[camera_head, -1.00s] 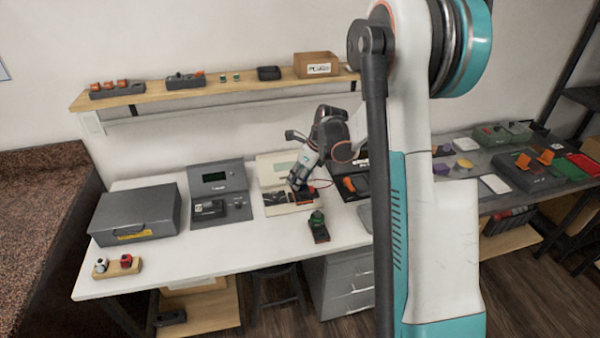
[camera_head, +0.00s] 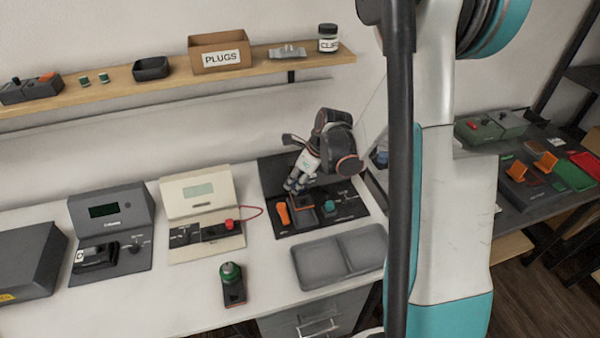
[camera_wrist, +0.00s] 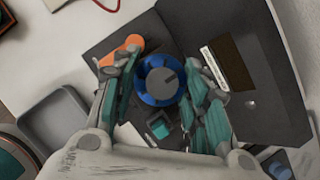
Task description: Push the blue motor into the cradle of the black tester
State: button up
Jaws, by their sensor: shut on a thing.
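The blue motor (camera_wrist: 157,82), round with a grey centre, sits between the fingers of my gripper (camera_wrist: 160,84) in the wrist view. My gripper is shut on it. In the head view my gripper (camera_head: 294,184) is low over the black tester (camera_head: 344,184), and I cannot make out the motor there. The tester has an orange handle (camera_head: 283,214) at left and a teal knob (camera_head: 330,206) at right, with the cradle area between. In the wrist view the tester (camera_wrist: 185,22) lies beneath the motor. The motor hides the cradle, so I cannot tell whether they touch.
A cream tester (camera_head: 199,189) with a red knob stands to the left, and a dark grey tester (camera_head: 111,213) beyond it. A grey two-part tray (camera_head: 341,258) lies in front. A green-topped device (camera_head: 232,284) stands near the table edge. A shelf (camera_head: 180,82) runs along the wall above.

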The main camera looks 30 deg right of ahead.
jog(key=shift+w+d+f, duration=0.1)
jog(key=shift+d+f, duration=0.05)
jog(key=shift+d, duration=0.25)
jog(key=shift+f+b, duration=1.3)
jog(key=shift+f, duration=0.65)
jog(key=shift+f+b, duration=0.65)
jog(key=shift+f, duration=0.05)
jog(key=shift+f+b, duration=0.95)
jog(key=shift+b, duration=0.4)
dwell(1.3)
jog(key=o, duration=1.2)
jog(key=shift+c, duration=0.2)
jog(key=shift+o, duration=1.3)
